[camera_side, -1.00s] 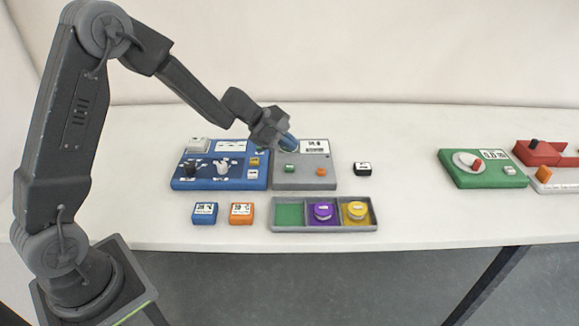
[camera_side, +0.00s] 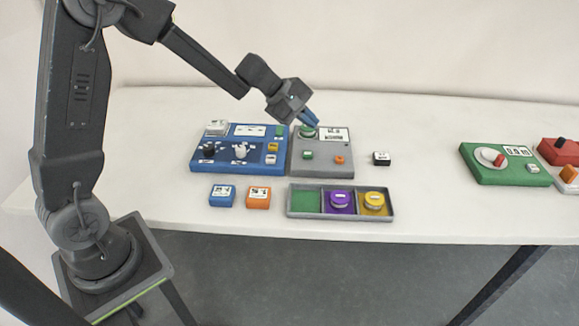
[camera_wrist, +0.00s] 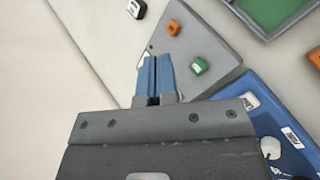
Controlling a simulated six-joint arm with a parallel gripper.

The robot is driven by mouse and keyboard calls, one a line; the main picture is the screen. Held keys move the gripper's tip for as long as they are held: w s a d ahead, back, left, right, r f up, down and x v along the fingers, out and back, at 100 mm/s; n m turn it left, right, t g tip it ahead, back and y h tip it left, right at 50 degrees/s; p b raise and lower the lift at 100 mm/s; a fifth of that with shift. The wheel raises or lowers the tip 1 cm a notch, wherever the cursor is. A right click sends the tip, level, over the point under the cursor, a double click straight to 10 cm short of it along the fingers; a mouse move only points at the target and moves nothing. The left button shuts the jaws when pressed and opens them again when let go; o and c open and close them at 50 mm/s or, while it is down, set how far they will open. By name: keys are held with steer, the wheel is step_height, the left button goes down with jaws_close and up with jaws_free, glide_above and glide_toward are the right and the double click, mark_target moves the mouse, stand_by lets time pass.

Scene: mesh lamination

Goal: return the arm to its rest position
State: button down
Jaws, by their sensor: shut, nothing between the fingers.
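My gripper (camera_side: 313,120) has its two blue fingers together and nothing between them. It hangs over the back left part of the grey panel (camera_side: 318,166), close above a green round piece (camera_side: 306,131) there. I cannot tell from the side view whether the fingertips touch that piece. In the wrist view the blue fingers (camera_wrist: 153,77) lie side by side over the grey panel (camera_wrist: 210,50), and the round piece is hidden. My arm is stretched out over the table from the left.
The blue panel (camera_side: 225,160) adjoins on the left. In front, a grey tray (camera_side: 340,217) holds purple (camera_side: 341,199) and yellow (camera_side: 375,200) pieces; its green compartment (camera_side: 304,202) is empty. Blue (camera_side: 222,195) and orange (camera_side: 258,198) blocks stand beside it. Above the table is clear space.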

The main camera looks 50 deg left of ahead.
steer(key=s+d+r+m+g+y, duration=0.1)
steer(key=s+d+r+m, duration=0.1)
steer(key=s+r+m, duration=0.35)
steer(key=s+d+r+m+y, duration=0.1)
steer(key=s+d+r+m, duration=0.15)
steer(key=s, duration=0.55)
steer(key=s+d+r+m+g+y, duration=0.1)
steer(key=s+r+m, duration=0.25)
steer(key=s, duration=0.35)
steer(key=s+a+f+m+t+y, duration=0.1)
steer(key=s+a+m+y, duration=0.2)
steer(key=s, duration=0.6)
steer(key=shift+f+m, duration=0.35)
steer(key=shift+m, duration=0.7)
